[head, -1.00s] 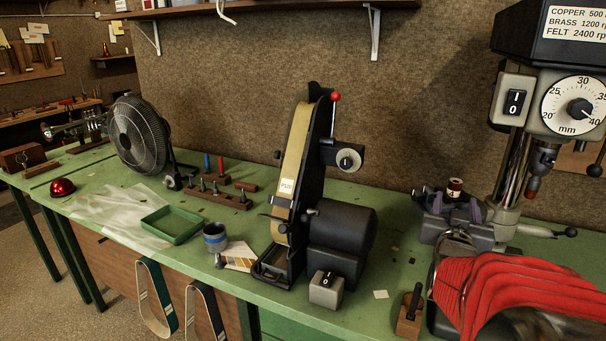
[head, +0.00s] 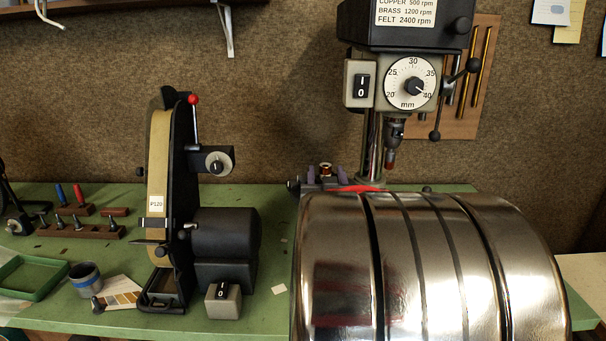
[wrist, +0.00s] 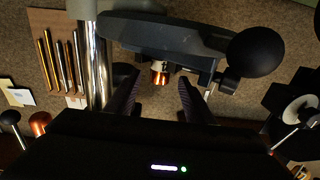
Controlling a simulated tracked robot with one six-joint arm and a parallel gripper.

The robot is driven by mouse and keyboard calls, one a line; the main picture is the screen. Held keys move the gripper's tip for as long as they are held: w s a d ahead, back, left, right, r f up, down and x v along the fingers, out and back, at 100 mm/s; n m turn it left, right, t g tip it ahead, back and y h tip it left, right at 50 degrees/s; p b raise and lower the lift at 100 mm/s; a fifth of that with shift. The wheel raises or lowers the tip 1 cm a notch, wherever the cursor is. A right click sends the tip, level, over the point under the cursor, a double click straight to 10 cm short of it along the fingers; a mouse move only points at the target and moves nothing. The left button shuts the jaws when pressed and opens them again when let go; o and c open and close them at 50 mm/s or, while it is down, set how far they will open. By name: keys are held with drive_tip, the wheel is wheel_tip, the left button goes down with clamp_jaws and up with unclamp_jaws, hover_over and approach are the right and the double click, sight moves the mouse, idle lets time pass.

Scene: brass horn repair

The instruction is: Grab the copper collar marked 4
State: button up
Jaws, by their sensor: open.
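The copper collar (wrist: 160,77) has a white label and stands on the dark vise (wrist: 165,37) below the drill press. The wrist view is upside down. In the head view the collar (head: 326,169) is small, beyond my arm, and its mark is too small to read. My gripper (wrist: 155,82) is open, with one dark ridged finger on either side of the collar in the wrist view. Gaps show between both fingers and the collar, so neither touches it. How deep the collar sits between them I cannot tell. My arm hides the vise's lower part in the head view.
The drill press (head: 405,30) rises just behind, its red-tipped chuck (head: 391,150) to the right of the collar and higher. Its black ball handle (head: 472,66) sticks out right.

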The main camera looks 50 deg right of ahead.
sight(326, 169)
drive_tip(key=x, duration=0.3)
drive_tip(key=shift+d, duration=0.25)
drive_tip(key=shift+w, duration=0.4)
drive_tip(key=shift+s, duration=0.1)
drive_tip(key=shift+d, duration=0.1)
drive_tip(key=shift+c, duration=0.3)
drive_tip(key=shift+r, duration=0.1)
clamp_jaws()
drive_tip(key=shift+r, duration=0.1)
wheel_tip(326, 169, up, 10)
drive_tip(key=shift+f, duration=0.1)
